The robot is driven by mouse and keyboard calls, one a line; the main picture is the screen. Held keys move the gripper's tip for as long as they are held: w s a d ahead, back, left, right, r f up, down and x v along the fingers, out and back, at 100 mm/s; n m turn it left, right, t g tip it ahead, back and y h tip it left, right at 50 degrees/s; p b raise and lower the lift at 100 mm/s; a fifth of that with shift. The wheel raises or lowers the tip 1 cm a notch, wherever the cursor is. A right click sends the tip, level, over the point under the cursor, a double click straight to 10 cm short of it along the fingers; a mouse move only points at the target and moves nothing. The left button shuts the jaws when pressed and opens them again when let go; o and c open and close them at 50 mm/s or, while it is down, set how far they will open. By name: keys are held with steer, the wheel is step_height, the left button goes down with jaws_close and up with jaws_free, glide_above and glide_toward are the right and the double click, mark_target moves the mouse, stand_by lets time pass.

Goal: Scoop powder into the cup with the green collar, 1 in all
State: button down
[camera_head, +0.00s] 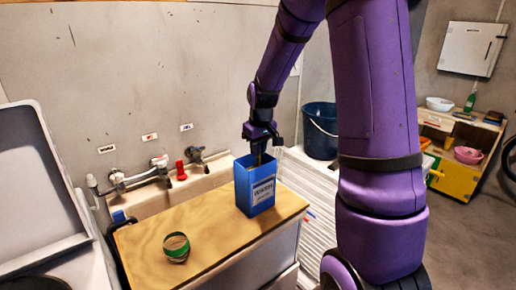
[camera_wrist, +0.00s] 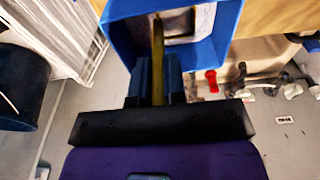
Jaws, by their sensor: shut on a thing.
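The cup with the green collar (camera_head: 176,247) stands on the wooden counter (camera_head: 215,235), toward its front left. A blue open-topped box labelled WASH (camera_head: 258,190) stands upright on the counter's right part. My gripper (camera_head: 260,145) points down just above the box's mouth. In the wrist view my gripper (camera_wrist: 157,85) is shut on a thin yellowish handle (camera_wrist: 158,50) that reaches into the blue box (camera_wrist: 222,40). The far end of the handle and any scoop bowl are hidden or unclear. A pale patch shows inside the box; I cannot tell if it is powder.
A sink with taps (camera_head: 160,165) and a red object (camera_head: 181,171) lies behind the counter. A dark blue bucket (camera_head: 320,130) stands on a white slatted unit right of the box. The counter between cup and box is clear.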

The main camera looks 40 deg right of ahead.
steer(key=shift+f, duration=1)
stand_by(0.8)
steer(key=shift+r, duration=7.05)
